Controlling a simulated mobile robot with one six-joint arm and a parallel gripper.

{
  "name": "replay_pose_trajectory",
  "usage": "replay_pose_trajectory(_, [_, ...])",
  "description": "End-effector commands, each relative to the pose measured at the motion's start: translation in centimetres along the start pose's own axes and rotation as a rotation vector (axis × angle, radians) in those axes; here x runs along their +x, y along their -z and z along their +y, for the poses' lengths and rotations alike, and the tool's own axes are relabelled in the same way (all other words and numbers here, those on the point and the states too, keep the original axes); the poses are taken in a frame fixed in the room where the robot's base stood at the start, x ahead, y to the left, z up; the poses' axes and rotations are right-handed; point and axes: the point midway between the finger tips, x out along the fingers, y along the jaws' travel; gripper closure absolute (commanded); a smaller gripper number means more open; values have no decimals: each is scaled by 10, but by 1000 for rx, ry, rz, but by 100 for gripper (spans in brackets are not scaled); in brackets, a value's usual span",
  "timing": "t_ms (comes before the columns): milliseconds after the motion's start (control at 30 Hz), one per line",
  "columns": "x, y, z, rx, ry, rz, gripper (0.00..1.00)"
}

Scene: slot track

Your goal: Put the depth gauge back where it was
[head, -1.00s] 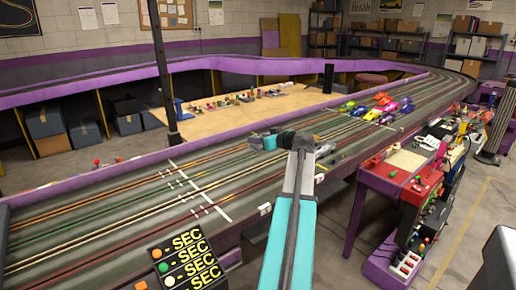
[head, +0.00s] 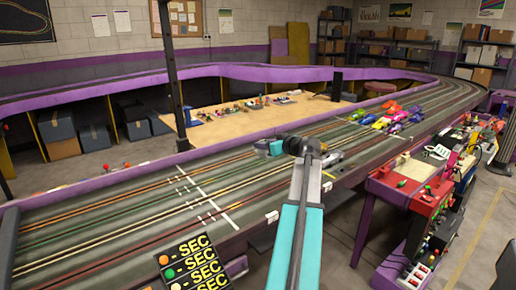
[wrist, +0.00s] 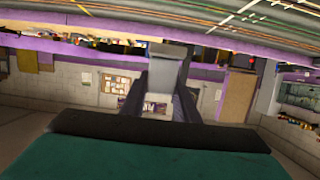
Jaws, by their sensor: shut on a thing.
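In the wrist view my gripper (wrist: 168,88) is shut on a grey, block-like thing (wrist: 167,66) between two dark fingers. I take it to be the depth gauge; its markings and full shape cannot be made out. In the head view my teal arm reaches up over the near side of the slot track (head: 150,210). My wrist is small and partly behind the dark joint there, and the gauge cannot be told apart in that view.
Several coloured cars (head: 395,117) stand on the track beyond my arm. A red and purple workbench (head: 378,185) with cluttered parts is at the right. A black SEC sign (head: 190,265) stands at the near edge. A wooden table (head: 225,125) lies inside the loop.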

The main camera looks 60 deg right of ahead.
Motion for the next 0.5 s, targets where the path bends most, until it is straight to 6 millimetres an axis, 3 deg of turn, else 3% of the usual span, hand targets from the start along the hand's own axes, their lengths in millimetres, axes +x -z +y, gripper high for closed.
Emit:
replay_pose_trajectory(267, [35,5,-52,-7,23,1,100])
replay_pose_trajectory(500, [74,11,-121,-14,48,1,100])
